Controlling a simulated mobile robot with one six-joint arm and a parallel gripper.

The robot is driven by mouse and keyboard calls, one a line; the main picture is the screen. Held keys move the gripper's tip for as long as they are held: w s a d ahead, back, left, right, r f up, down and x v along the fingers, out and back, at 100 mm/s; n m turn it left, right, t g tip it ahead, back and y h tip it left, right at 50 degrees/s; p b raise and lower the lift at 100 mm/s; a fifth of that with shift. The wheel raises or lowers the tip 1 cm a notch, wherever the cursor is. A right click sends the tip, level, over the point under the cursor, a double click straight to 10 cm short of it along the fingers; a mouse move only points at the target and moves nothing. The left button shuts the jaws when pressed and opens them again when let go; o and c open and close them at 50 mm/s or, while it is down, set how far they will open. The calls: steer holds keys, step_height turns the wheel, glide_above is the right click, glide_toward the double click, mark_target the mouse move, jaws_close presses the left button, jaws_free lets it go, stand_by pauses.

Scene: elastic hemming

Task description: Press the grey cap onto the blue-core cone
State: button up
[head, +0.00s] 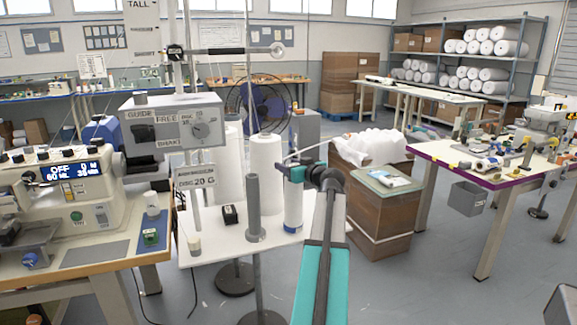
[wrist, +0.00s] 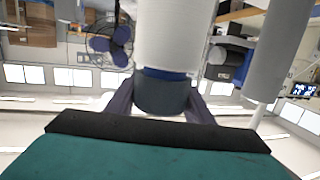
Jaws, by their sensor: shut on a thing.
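The blue-core cone (head: 293,205) stands upright on the white table, a white cone with a blue band at its foot. In the wrist view, which is upside down, its white body (wrist: 172,35) fills the upper middle, with a strip of blue core below it. My gripper (head: 297,174) is at the top of the cone, shut on the dark grey cap (wrist: 162,94). One finger is on each side of the cap. The cap is in line with the blue core and meets it; I cannot tell how far down it sits.
A grey post (head: 254,208) stands close left of the cone. Another white cone (head: 265,160) stands behind. A small black box (head: 230,214) lies on the white table (head: 213,255). The tension unit (head: 173,125) stands at left. A brown carton (head: 383,215) is to the right.

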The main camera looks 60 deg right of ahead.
steer(key=shift+f, duration=0.2)
steer(key=o, duration=1)
steer(key=shift+c, duration=0.2)
steer(key=b+v, duration=0.1)
steer(key=v, duration=1.3)
